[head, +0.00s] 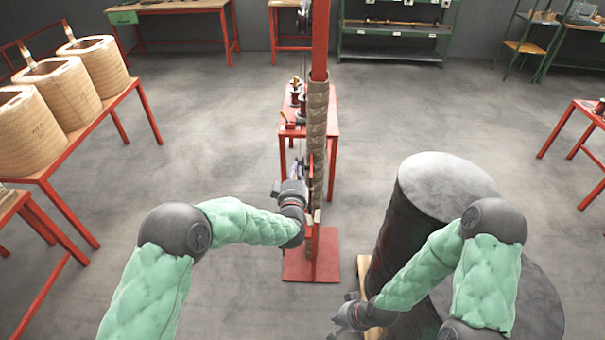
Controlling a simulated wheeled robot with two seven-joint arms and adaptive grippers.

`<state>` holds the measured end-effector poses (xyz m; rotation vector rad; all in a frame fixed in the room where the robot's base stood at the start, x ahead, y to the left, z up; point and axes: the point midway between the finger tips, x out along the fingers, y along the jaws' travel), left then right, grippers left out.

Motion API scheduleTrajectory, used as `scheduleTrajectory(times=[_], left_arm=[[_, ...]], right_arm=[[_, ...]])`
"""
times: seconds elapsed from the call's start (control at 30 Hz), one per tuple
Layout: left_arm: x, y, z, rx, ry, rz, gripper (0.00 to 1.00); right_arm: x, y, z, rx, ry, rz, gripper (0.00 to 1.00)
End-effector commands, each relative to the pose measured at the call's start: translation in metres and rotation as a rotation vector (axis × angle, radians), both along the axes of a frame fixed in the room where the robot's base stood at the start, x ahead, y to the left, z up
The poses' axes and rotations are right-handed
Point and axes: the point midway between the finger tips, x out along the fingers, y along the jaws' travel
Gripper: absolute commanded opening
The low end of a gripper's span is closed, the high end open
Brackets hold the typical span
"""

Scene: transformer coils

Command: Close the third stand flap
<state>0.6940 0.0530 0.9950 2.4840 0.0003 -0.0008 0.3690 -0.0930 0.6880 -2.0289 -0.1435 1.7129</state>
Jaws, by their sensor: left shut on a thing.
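A tall red stand (320,45) rises in the middle of the head view from a red base plate (311,262). A brown wrapped roll (317,125) runs along its post. My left gripper (296,172) is at the left side of the post, at about the middle of the stand, shut on a small part there that looks like a stand flap. The flap is mostly hidden by the gripper, and I cannot make out its angle. My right gripper (345,318) is low at the front, right of the stand and apart from it. Its fingers are too small to read.
Large dark cylinders (440,178) stand on a wooden pallet (364,270) right of the stand, close to my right arm. A red table (328,104) is behind the stand. Coils (62,92) sit on a red bench (75,145) at left. Open floor lies between.

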Motion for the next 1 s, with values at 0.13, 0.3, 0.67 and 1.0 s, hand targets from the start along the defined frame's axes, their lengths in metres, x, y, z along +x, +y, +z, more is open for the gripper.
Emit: scheduleTrajectory(times=[0.13, 0.3, 0.67, 1.0], left_arm=[[0.000, 0.000, 0.001, 0.000, -0.001, 0.000, 0.00], [0.000, 0.000, 0.001, 0.000, -0.001, 0.000, 0.00], [0.000, 0.000, 0.001, 0.000, -0.001, 0.000, 0.00], [0.000, 0.000, 0.001, 0.000, -0.002, 0.000, 0.00]], right_arm=[[0.061, 0.005, 0.048, 0.053, -0.125, -0.049, 0.00], [0.116, 0.013, 0.110, 0.123, -0.241, -0.094, 0.00], [0.191, 0.026, 0.265, 0.274, -0.447, -0.149, 0.00], [0.211, 0.031, 0.384, 0.370, -0.563, -0.177, 0.00]])
